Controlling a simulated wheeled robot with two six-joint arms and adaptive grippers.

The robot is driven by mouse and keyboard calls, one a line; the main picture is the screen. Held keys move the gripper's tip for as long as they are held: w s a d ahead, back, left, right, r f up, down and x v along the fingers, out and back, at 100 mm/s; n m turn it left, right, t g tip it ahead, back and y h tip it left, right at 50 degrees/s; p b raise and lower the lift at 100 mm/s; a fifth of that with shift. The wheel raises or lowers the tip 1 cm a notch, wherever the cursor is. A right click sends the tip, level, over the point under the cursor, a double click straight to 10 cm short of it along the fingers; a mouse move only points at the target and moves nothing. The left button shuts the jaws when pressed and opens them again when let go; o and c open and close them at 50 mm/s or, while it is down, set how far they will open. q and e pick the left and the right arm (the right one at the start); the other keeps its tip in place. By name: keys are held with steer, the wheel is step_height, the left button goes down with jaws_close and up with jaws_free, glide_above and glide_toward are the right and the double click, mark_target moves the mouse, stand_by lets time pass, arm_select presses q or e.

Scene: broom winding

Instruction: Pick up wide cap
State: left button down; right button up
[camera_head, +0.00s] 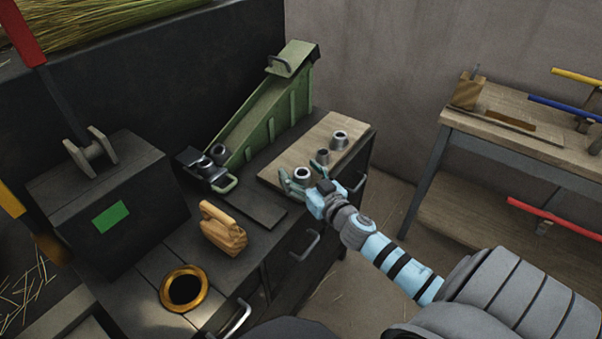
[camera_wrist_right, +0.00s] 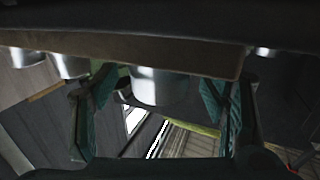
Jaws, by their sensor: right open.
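Three metal caps stand on a light wooden board (camera_head: 284,158) on the dark bench. A wide grey cap (camera_head: 302,174) stands at the board's near edge, a narrower one (camera_head: 322,156) is behind it, and another wide one (camera_head: 339,139) is at the back. My right gripper (camera_head: 303,182) is open at the near edge, with its fingers on either side of the nearest cap. In the right wrist view, this shiny cap (camera_wrist_right: 160,88) sits between the teal fingers (camera_wrist_right: 157,100), with gaps on both sides. My left gripper is not in view.
A green sloped chute (camera_head: 268,112) stands behind the board, with metal pieces (camera_head: 218,153) in a black holder at its foot. A wooden block (camera_head: 222,230) and a brass ring (camera_head: 184,288) lie nearer. A side table (camera_head: 520,125) with coloured-handled tools stands right.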

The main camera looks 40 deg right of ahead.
steer(key=shift+s, duration=0.15)
steer(key=c, duration=1)
